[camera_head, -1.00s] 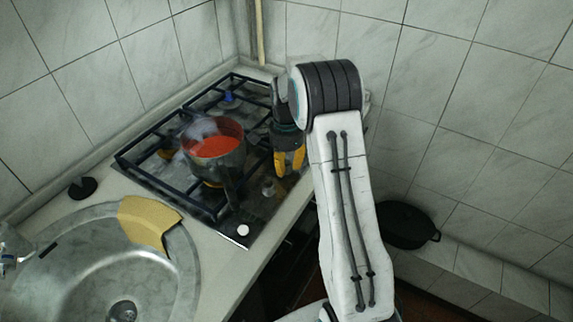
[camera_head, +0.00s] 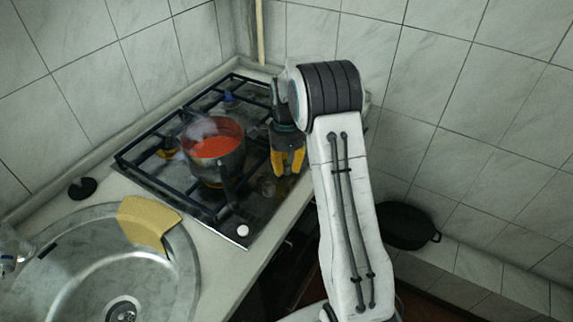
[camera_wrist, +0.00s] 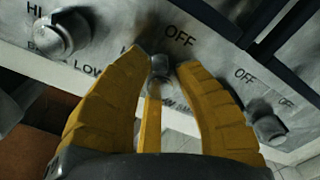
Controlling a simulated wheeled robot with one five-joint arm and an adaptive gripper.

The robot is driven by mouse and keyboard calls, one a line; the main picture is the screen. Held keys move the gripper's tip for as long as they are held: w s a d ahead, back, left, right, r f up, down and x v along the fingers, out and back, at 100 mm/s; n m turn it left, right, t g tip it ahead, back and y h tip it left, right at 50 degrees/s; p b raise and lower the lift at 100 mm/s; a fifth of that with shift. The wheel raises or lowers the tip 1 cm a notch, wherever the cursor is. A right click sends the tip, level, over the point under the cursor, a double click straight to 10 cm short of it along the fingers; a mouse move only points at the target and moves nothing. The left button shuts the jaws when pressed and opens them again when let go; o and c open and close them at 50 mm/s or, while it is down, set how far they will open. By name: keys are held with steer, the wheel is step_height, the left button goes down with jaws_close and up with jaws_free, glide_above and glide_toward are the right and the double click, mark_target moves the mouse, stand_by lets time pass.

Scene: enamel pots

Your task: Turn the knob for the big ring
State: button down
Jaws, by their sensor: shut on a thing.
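My gripper (camera_head: 287,168) points down at the front right of the black gas hob (camera_head: 180,192), over its control strip. In the wrist view its yellow fingers (camera_wrist: 160,66) are shut around a small silver knob (camera_wrist: 160,73), below an "OFF" mark. Fingers and strip hide part of this knob. A second silver knob (camera_wrist: 62,35), near "HI" and "LOW", stands to the left. A third knob (camera_wrist: 268,128) stands to the lower right near another "OFF". I cannot tell from the marks which ring each knob serves.
A dark pot (camera_head: 222,168) with red contents steams on the hob grate, left of my gripper, its handle toward the front. A sink (camera_head: 90,270) with a yellow cloth (camera_head: 148,219) lies at lower left. Tiled walls close the back and right. A black pan (camera_head: 405,226) stands low at right.

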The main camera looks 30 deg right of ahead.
steer(key=c, duration=0.8)
jaws_free()
step_height(320, 180, up, 12)
stand_by(0.6)
